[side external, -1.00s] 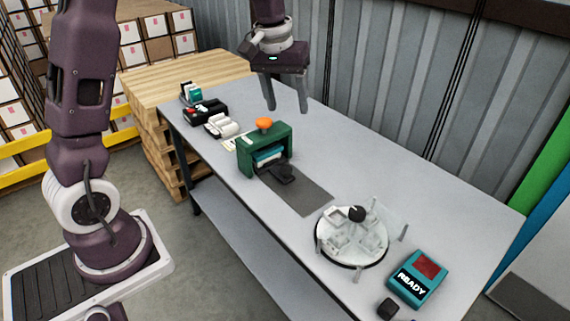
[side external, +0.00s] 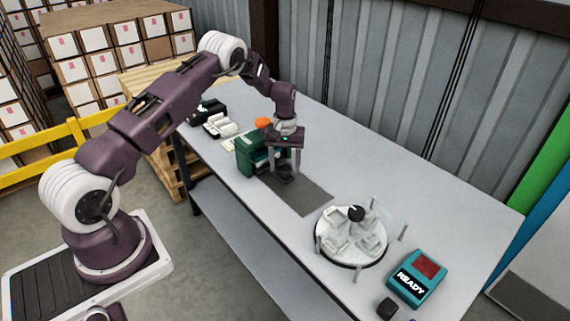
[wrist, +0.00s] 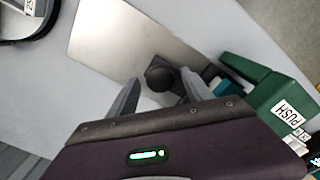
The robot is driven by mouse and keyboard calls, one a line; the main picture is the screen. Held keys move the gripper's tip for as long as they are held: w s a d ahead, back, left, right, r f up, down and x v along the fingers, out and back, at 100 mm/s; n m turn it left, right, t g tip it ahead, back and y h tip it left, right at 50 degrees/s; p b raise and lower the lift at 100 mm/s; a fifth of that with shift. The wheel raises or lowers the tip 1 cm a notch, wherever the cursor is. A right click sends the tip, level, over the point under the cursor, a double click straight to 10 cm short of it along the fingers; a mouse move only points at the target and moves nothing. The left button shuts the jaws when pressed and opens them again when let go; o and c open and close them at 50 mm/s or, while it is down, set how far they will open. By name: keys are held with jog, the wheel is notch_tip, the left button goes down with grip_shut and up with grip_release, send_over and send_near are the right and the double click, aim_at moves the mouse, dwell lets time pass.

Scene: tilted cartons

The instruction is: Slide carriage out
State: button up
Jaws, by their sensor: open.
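A green press frame (side external: 247,158) with an orange button (side external: 263,122) on top stands on the table. A dark carriage (side external: 285,179) sticks out of its opening, with a round dark knob (wrist: 160,73) in the wrist view. A teal part (wrist: 216,84) shows at the press opening, beside the knob. My gripper (side external: 284,171) is low in front of the press, over the carriage. In the wrist view my gripper (wrist: 160,86) is open, with one finger to each side of the knob. Whether either finger touches the knob cannot be told.
A bare grey strip (side external: 308,196) lies in front of the carriage. Beyond it stands a round white turntable (side external: 335,252) with clear posts and a black knob. White rolls (side external: 217,127) lie behind the press.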

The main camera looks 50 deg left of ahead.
grip_shut()
jog(key=d, duration=1.3)
jog(key=shift+d, duration=0.3)
grip_release()
jog(key=shift+d, duration=0.1)
notch_tip(320, 180, up, 7)
